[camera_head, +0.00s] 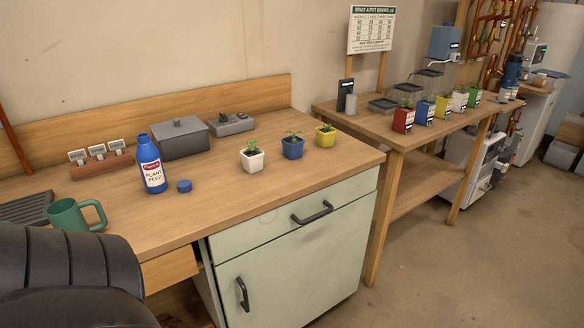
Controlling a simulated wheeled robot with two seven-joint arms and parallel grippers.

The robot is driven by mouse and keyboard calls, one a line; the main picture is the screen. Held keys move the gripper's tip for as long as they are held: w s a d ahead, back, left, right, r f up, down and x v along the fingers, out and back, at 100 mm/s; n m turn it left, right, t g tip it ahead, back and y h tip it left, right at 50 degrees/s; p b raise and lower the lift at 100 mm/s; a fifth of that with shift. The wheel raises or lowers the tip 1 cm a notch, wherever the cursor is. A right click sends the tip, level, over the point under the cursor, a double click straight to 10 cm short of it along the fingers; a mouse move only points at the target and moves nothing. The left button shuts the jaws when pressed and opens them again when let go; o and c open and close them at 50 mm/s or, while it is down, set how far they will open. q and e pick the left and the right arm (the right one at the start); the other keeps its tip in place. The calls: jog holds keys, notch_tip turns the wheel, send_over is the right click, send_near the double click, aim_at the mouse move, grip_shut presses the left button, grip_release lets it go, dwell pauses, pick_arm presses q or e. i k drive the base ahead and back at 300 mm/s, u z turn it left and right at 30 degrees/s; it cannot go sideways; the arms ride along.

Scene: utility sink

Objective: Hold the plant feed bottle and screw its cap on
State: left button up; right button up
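The plant feed bottle (152,168) is blue with a white and red label reading "PLANT FEED". It stands upright on the wooden counter (215,204), left of the middle in the head view, and its top looks uncapped. A small blue cap (184,186) lies on the counter just right of the bottle, apart from it. Neither of my grippers can be seen in this view.
A green mug (72,216) stands left of the bottle. A grey lidded box (182,138) and a grey device (231,124) are behind. Potted seedlings in a white pot (252,162), blue pot (292,149) and yellow pot (325,136) stand right. The front counter is clear.

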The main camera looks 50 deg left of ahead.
aim_at(148, 156)
jog(key=z, duration=0.4)
jog(key=k, duration=0.95)
jog(key=u, duration=1.5)
jog(key=i, duration=0.5)
